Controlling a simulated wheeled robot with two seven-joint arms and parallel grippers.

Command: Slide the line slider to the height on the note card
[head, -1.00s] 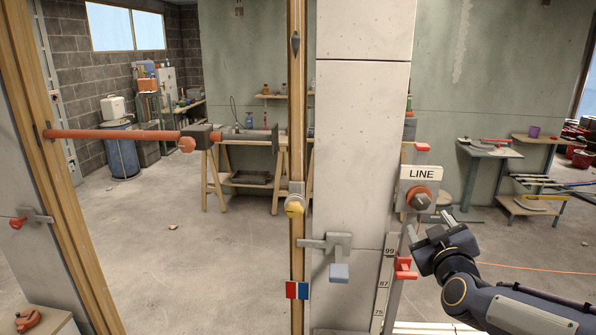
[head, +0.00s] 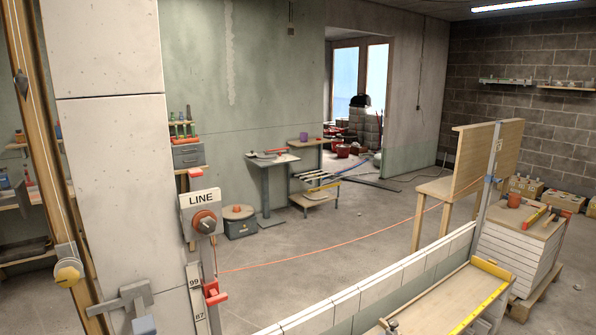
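The line slider (head: 200,198) is a grey block labelled LINE with a red-orange round knob (head: 204,222). It sits on an upright rail at the left of the head view, beside the concrete pillar. A red stop (head: 214,294) is on the rail below it. A scale strip (head: 196,299) left of the rail shows 99 and, lower, 87; the rest is cut off by the bottom edge. The block is above the 99 mark. I cannot make out a note card. Neither gripper is in view.
An orange line (head: 330,254) runs from near the slider rail to a post (head: 490,178) at the right. A low white-tiled wall (head: 385,285) and a bench with a yellow level (head: 480,310) fill the front right. A wooden bench (head: 465,180) stands behind.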

